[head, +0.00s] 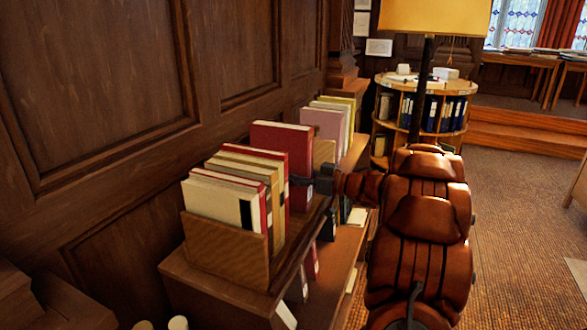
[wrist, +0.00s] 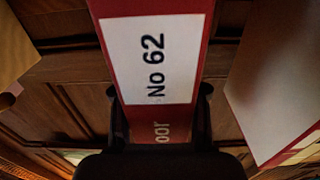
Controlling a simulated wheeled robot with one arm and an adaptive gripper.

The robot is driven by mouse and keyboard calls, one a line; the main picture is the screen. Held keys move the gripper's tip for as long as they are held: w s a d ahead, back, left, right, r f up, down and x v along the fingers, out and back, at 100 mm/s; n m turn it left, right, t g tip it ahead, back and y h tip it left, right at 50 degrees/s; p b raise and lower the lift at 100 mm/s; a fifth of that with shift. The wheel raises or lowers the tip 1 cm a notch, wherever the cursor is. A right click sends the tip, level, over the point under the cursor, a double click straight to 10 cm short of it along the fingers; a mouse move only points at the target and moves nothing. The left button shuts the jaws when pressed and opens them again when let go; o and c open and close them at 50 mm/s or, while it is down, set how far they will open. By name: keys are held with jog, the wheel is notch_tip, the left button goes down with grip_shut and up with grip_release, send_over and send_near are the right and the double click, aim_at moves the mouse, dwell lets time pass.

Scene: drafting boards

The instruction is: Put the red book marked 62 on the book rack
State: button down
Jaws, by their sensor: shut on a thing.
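The red book (head: 280,138) is upright in the head view, at the gap between the front row of books and the back end of the book rack (head: 226,248). Its top stands above the front books. In the wrist view the red book (wrist: 155,131) shows its spine with a white label reading No 62. My gripper (head: 306,182) is shut on its spine side, with one finger on each side of the spine in the wrist view (wrist: 160,112). The book's bottom edge is hidden, so I cannot tell whether it touches the rack's base.
Several cream, tan and red books (head: 232,190) fill the rack's front part. Pink and yellow books (head: 325,122) stand behind its back end panel (head: 323,153). A dark panelled wall (head: 95,85) is close on the left. A round bookcase (head: 440,88) stands farther back.

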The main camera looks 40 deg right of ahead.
jog(key=c, duration=0.6)
grip_release()
jog(key=shift+s, duration=0.15)
jog(key=b+v, duration=0.1)
jog(key=v, duration=1)
jog(key=shift+s+d, duration=0.3)
